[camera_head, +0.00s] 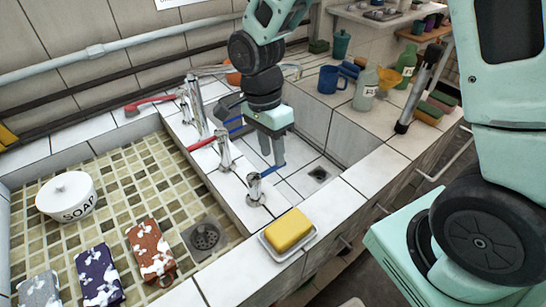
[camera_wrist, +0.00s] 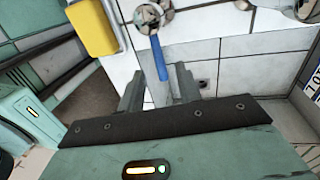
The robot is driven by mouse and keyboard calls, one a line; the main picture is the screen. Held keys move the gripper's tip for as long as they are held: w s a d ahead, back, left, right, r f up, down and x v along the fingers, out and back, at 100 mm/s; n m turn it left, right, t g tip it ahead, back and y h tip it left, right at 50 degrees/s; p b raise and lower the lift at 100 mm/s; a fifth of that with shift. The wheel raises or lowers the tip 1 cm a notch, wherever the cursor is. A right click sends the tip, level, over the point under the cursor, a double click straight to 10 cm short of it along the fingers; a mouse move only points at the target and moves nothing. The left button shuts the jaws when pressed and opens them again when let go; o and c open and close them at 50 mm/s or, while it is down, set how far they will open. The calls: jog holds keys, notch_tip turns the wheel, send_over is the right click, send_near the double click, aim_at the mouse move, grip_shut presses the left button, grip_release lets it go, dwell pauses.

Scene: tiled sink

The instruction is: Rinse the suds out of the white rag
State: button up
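The pale grey-white rag (camera_head: 40,290) with white suds on it lies in the left mosaic basin (camera_head: 120,165), at the picture's lower left. My gripper (camera_head: 272,163) points down over the right white-tiled basin (camera_head: 300,185), close to the front tap's blue lever (camera_head: 272,170). In the wrist view my gripper (camera_wrist: 158,82) has its two fingers apart, with the blue lever (camera_wrist: 160,62) reaching toward the gap between them. I cannot tell whether they touch it. The gripper holds no rag. No running water shows at the front tap (camera_head: 256,188).
A sudsy purple rag (camera_head: 98,277), a sudsy brown rag (camera_head: 150,250) and a soap pot (camera_head: 67,197) are in the left basin. A yellow sponge (camera_head: 288,230) sits on the front ledge. Bottles and a blue mug (camera_head: 331,80) stand at the back right.

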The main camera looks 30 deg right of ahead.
jog(key=shift+s+f, duration=0.15)
jog(key=shift+f, duration=0.5)
jog(key=shift+s+f, duration=0.15)
jog(key=shift+f, duration=0.5)
grip_shut()
jog(key=m, duration=0.1)
jog(key=s+m+p, duration=0.1)
jog(key=m, duration=0.1)
jog(key=shift+s+d+y, duration=0.15)
jog(key=shift+s+y, duration=0.15)
grip_release()
jog(key=w+r, duration=0.3)
jog(key=r, duration=1.4)
jog(key=shift+w+d+p, duration=0.2)
jog(key=shift+p, duration=0.15)
